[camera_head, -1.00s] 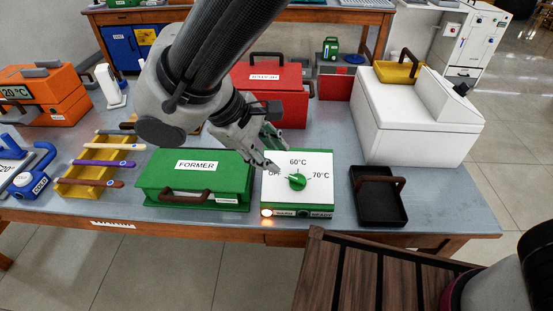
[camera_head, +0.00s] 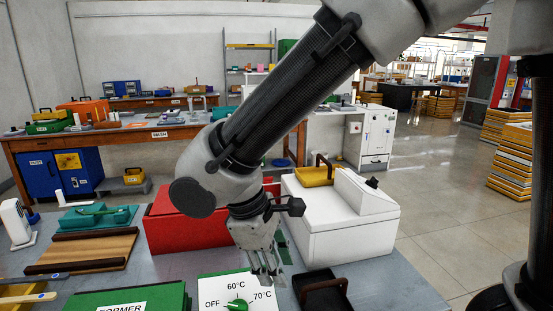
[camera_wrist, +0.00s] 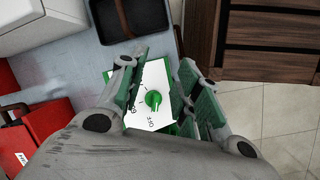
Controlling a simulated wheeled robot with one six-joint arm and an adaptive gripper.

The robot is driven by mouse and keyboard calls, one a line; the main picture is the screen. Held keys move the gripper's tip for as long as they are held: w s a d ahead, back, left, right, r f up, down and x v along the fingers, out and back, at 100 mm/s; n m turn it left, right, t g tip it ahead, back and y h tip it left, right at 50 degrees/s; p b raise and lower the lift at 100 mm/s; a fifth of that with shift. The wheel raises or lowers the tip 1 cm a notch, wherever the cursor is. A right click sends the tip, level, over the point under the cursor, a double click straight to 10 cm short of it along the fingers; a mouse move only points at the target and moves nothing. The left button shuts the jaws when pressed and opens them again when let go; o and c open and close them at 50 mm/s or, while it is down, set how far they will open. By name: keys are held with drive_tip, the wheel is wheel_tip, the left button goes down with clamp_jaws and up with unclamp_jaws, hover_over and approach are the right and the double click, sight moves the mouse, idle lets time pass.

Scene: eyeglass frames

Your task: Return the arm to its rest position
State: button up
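My gripper (camera_head: 268,272) hangs above the far edge of the white dial panel (camera_head: 215,292) in the head view. In the wrist view my gripper (camera_wrist: 163,82) has its two green-padded fingers spread apart with nothing between them. The green knob (camera_wrist: 153,98) of the panel shows below and between the fingers, clear of them. In the head view the green knob (camera_head: 237,304) sits among the OFF, 60°C and 70°C marks. The panel's front is cut off there.
The green FORMER box (camera_head: 130,299) is left of the panel. A red box (camera_head: 185,228) stands behind it. A white machine (camera_head: 340,222) with a yellow basket (camera_head: 316,176) is to the right, behind a black tray (camera_head: 325,294). Open floor lies farther right.

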drive_tip(key=w+d+r+m+y, duration=0.2)
drive_tip(key=d+r+m, duration=0.1)
drive_tip(key=d, duration=0.7)
drive_tip(key=w+d+r+m+y, duration=0.15)
drive_tip(key=d+r+m, duration=0.25)
drive_tip(key=d, duration=0.6)
drive_tip(key=s+d+r+m+t, duration=0.1)
drive_tip(key=d+m, duration=0.3)
drive_tip(key=d, duration=0.4)
drive_tip(key=s+d+r+m+t, duration=0.2)
drive_tip(key=s+d+r+m, duration=0.1)
drive_tip(key=d, duration=0.6)
drive_tip(key=shift+s+r+m, duration=0.2)
drive_tip(key=shift+r+m, duration=0.15)
drive_tip(key=shift+m, duration=0.05)
